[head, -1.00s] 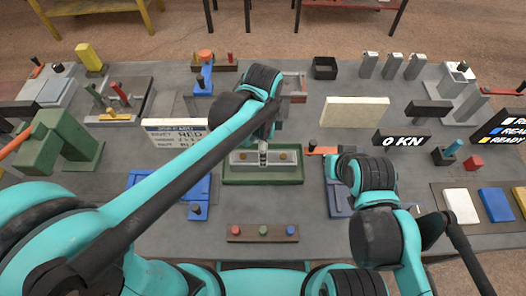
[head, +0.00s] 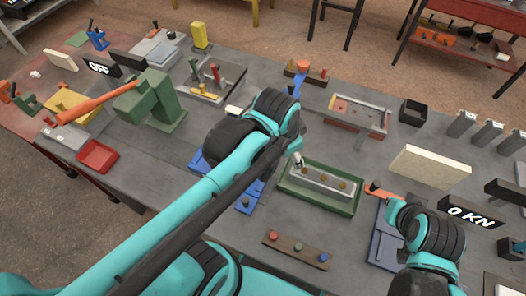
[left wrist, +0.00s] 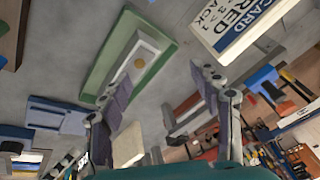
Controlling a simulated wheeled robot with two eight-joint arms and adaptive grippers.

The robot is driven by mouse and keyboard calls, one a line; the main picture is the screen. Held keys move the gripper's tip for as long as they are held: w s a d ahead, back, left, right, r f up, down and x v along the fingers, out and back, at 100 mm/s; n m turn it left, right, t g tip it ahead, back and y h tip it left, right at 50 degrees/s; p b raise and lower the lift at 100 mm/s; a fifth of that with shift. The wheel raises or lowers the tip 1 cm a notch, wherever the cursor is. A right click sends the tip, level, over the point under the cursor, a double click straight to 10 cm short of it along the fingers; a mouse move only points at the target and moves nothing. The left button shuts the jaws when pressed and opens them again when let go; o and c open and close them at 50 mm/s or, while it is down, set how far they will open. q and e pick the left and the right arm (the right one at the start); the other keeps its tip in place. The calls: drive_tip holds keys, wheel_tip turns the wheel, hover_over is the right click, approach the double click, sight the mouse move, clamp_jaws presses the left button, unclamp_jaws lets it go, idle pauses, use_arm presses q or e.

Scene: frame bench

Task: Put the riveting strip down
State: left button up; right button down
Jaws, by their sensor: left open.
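The riveting strip (head: 311,180), a grey bar with brass-coloured rivets, lies in the green tray (head: 318,204) in the head view. Strip and tray also show in the left wrist view, the strip (left wrist: 128,58) inside the green rim (left wrist: 103,58). My left gripper (head: 298,161) is by the tray's far left end, its tip just showing past my wrist. In the left wrist view its two fingers (left wrist: 163,90) are spread with nothing between them. My right arm reaches in beside the blue fixture; its fingers are hidden behind its wrist.
An orange lever (head: 379,190) sits right of the tray. A cream block (head: 431,167) and the 0 KN display (head: 465,217) stand farther right. A brown button strip (head: 296,248) lies in front. A green press (head: 152,107) stands left.

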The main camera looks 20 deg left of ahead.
use_arm(q)
drive_tip(key=s+a+f+n+t, duration=0.2)
drive_tip(key=s+a+n+t, duration=0.1)
drive_tip(key=a+n, duration=0.4)
drive_tip(key=shift+n+y, duration=0.4)
drive_tip(key=shift+n, duration=0.1)
idle(0.6)
